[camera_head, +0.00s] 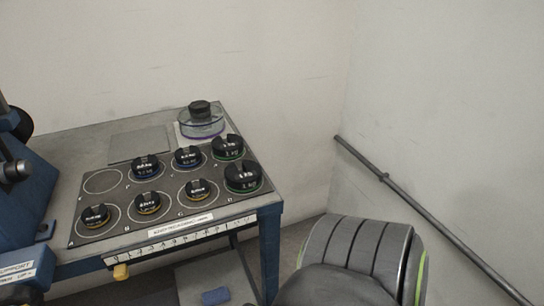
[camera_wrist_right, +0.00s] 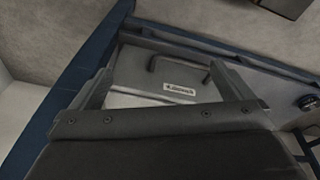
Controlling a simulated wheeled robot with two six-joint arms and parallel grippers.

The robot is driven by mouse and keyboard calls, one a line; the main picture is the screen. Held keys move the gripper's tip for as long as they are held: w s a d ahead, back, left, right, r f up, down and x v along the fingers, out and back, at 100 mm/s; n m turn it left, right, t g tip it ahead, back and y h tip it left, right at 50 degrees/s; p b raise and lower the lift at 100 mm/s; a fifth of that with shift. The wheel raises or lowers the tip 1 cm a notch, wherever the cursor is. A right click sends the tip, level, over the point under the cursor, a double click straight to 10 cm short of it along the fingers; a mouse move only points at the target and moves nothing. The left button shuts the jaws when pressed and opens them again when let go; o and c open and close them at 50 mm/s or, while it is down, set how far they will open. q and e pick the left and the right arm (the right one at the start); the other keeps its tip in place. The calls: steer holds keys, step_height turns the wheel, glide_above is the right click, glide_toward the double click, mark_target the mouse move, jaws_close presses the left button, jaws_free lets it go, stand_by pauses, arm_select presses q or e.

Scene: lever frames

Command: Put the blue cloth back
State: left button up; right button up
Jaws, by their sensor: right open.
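A small blue bundle, which looks like the blue cloth (camera_head: 215,297), lies on a grey surface below the table's front edge, at the bottom of the head view. I cannot make out the cloth in the right wrist view. My right gripper (camera_wrist_right: 160,68) is open, with its two fingers spread and nothing between them. Beyond the fingers is a grey panel (camera_wrist_right: 135,72) with a black handle and a white label. The right gripper does not show in the head view. My left gripper is in neither view.
A blue-framed table (camera_head: 150,128) carries a grey board (camera_head: 75,240) with several black-topped round weights. A clear round container (camera_head: 202,128) stands at the back. A blue fixture (camera_head: 50,185) is at the left. A rail (camera_head: 430,220) runs along the right wall.

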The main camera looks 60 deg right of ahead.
steer(key=s+a+f+n, duration=0.1)
steer(key=s+f, duration=0.1)
steer(key=s, duration=0.3)
steer(key=s+a+f+n+g, duration=0.1)
steer(key=s+a+f, duration=0.1)
steer(key=s, duration=0.3)
steer(key=shift+s+f+n+y, duration=0.2)
steer(key=shift+f+n+y, duration=0.15)
steer(key=shift+f, duration=0.2)
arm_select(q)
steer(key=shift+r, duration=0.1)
arm_select(e)
steer(key=shift+d, duration=0.1)
arm_select(q)
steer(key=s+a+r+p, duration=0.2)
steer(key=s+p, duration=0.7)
steer(key=p, duration=0.7)
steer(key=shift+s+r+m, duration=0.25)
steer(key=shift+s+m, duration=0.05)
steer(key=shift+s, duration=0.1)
arm_select(e)
steer(key=s+d+r, duration=0.1)
steer(key=s+r, duration=0.1)
steer(key=s, duration=0.7)
steer(key=shift+s+d+r, duration=0.35)
steer(key=shift+s+d, duration=0.05)
